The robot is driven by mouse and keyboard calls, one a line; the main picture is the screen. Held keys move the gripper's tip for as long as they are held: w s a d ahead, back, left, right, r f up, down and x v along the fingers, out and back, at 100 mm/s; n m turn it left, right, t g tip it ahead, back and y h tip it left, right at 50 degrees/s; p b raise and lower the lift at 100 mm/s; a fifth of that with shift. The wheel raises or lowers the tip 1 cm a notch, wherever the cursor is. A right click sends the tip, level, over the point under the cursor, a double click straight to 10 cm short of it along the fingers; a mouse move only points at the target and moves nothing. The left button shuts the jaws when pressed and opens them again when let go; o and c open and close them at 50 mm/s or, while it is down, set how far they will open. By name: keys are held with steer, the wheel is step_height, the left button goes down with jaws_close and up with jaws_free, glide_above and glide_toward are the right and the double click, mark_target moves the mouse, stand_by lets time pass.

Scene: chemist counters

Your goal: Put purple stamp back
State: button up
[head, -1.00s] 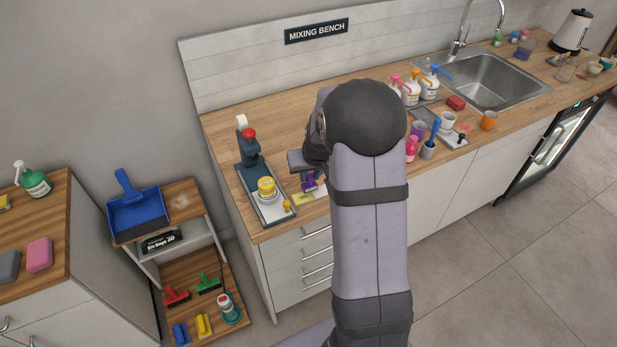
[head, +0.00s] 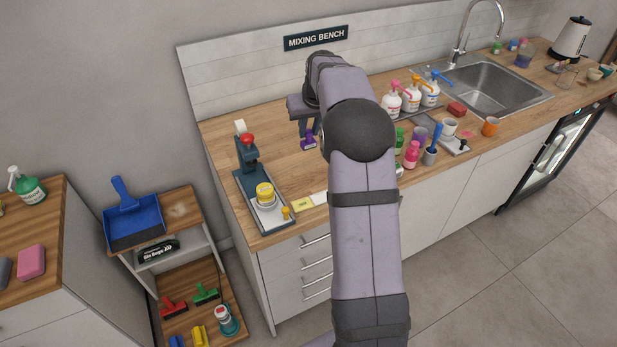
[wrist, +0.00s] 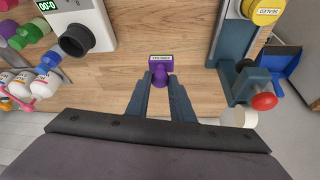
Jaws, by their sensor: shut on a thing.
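The purple stamp (head: 308,144) is at the tips of my gripper (head: 306,128), over the left part of the wooden counter. In the wrist view the stamp (wrist: 161,62) sits between the two fingers (wrist: 161,82), which are shut on its round handle. Its flat block with a white label strip points away from the palm. Whether its base touches the wood or hangs just above it, I cannot tell.
A dark press (head: 247,160) with a yellow-lidded jar (head: 265,194) stands left of my gripper. A yellow pad (head: 302,205) lies at the front edge. A white device (wrist: 82,25) shows in the wrist view. Pump bottles (head: 411,97) stand right. Bare wood lies around the stamp.

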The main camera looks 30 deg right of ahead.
steer(key=shift+s+a+f, duration=0.2)
steer(key=shift+s, duration=0.15)
steer(key=shift+s+a+f, duration=0.15)
steer(key=shift+s, duration=0.2)
steer(key=shift+f, duration=0.15)
steer(key=shift+f+p, duration=1.7)
steer(key=shift+f, duration=3.2)
steer(key=shift+f, duration=0.1)
steer(key=o, duration=0.8)
steer(key=shift+o, duration=0.2)
steer(key=shift+r, duration=0.2)
steer(key=d+b+v, duration=0.1)
steer(key=b+v, duration=0.2)
steer(key=v, duration=0.8)
steer(key=shift+s+a+r, duration=0.25)
steer(key=shift+a+r, duration=0.1)
steer(key=shift+a, duration=0.15)
